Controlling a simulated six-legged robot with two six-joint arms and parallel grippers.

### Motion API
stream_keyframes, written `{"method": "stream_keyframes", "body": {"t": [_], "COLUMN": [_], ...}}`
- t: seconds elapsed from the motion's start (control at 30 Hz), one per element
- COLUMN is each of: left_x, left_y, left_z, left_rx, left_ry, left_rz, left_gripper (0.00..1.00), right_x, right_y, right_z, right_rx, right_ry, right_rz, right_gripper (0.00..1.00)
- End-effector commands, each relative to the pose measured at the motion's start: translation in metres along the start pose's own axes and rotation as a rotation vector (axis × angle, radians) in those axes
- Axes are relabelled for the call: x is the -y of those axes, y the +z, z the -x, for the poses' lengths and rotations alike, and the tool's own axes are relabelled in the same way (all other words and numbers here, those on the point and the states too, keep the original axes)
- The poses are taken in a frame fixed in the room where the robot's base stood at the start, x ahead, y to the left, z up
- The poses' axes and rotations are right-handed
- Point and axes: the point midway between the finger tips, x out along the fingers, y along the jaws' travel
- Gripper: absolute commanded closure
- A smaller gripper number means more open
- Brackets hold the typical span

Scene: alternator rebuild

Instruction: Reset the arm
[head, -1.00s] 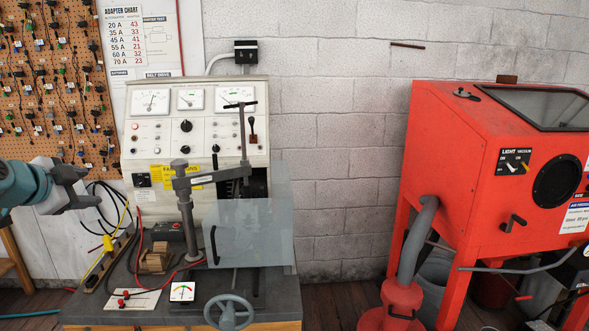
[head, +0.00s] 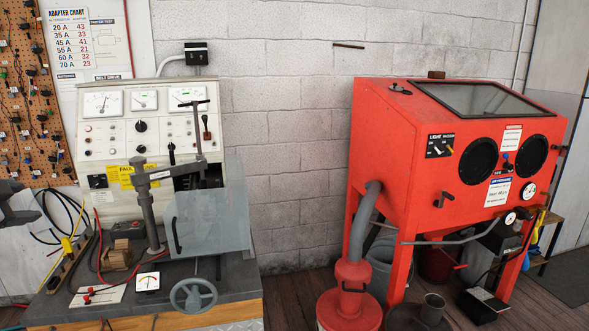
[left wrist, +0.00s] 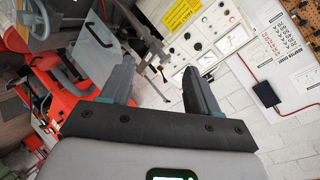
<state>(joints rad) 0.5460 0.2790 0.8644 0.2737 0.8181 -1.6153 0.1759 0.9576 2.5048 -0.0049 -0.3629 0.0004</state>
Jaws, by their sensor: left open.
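My left gripper (head: 16,204) shows at the left edge of the head view, dark grey and partly cut off. In the left wrist view its two fingers (left wrist: 160,82) are spread apart with nothing between them. It is beside the grey-white alternator test bench (head: 128,205) and apart from it. A grey clamp arm (head: 168,174) on a post stands on the bench, with a T-handled rod at its end. My right gripper is in neither view.
A clear shield (head: 222,222) and handwheel (head: 193,295) are at the bench front. A red blasting cabinet (head: 395,150) stands at right, with a red vacuum (head: 352,285) before it. An adapter pegboard (head: 30,120) hangs at left. Bare floor lies between bench and cabinet.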

Motion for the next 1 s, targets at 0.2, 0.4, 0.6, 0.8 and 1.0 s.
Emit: {"method": "stream_keyframes", "body": {"t": [0.2,0.4,0.6,0.8,1.0], "left_x": [-0.025,-0.054,-0.102,-0.184,-0.275], "left_y": [0.004,0.008,0.013,0.019,0.023], "left_z": [-0.030,-0.058,-0.095,-0.139,-0.169], "left_rx": [0.010,0.025,0.051,0.104,0.173], "left_ry": [0.047,0.095,0.165,0.268,0.368], "left_rz": [0.060,0.127,0.223,0.359,0.487], "left_gripper": [0.39,0.39,0.39,0.39,0.39], "right_x": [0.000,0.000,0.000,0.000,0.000], "right_y": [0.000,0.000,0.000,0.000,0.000], "right_z": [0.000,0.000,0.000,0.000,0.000], "right_rx": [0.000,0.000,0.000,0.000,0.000], "right_ry": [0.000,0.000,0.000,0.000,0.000], "right_rz": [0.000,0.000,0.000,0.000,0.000], "right_gripper": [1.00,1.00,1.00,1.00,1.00]}}
